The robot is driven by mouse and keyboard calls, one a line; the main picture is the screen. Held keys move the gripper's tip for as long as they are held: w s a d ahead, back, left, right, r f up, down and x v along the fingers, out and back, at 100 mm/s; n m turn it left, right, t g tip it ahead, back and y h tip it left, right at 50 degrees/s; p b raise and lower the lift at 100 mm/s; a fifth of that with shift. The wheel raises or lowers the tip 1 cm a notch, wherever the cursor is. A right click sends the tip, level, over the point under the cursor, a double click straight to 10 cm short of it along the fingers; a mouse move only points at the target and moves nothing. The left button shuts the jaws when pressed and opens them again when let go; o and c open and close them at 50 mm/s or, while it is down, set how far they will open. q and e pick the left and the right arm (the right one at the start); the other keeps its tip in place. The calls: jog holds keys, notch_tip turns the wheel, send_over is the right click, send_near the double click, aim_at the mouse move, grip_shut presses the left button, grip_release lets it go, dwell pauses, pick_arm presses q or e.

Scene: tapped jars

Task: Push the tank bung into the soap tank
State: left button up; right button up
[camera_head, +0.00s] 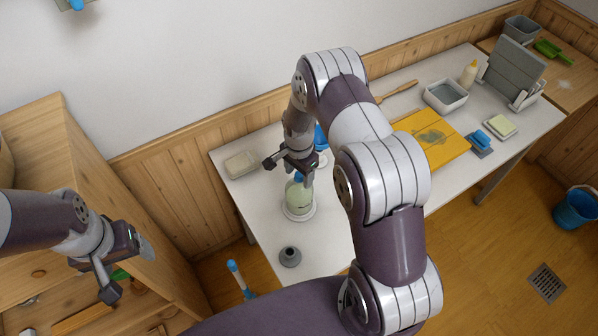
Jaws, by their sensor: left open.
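The soap tank (299,199) is a rounded clear jar of pale green liquid on a white round base, near the left end of the table. A small blue piece (298,177) shows at its top; I cannot tell whether it is the tank bung. My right gripper (289,170) is just above the tank, pointing down, with its fingers apart around or over the blue piece; contact is unclear. A grey round piece with a dark centre (290,257) stands on the table in front of the tank. My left gripper (127,272) is open and empty, left of the table.
On the white table (328,232) are a pale soap-like block (241,164), a yellow board (432,138), a grey basin (445,96) and a yellow-topped bottle (468,74). A blue item (321,137) is partly hidden behind my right arm. A wooden shelf unit (75,150) stands left.

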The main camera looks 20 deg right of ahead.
jog(key=shift+o, duration=0.4)
jog(key=shift+r, duration=0.15)
jog(key=shift+r+p, duration=1.65)
jog(key=shift+r, duration=0.45)
jog(key=shift+r, duration=0.25)
notch_tip(320, 180, up, 12)
jog(key=b, duration=0.4)
jog(key=shift+r, duration=0.1)
dwell(0.4)
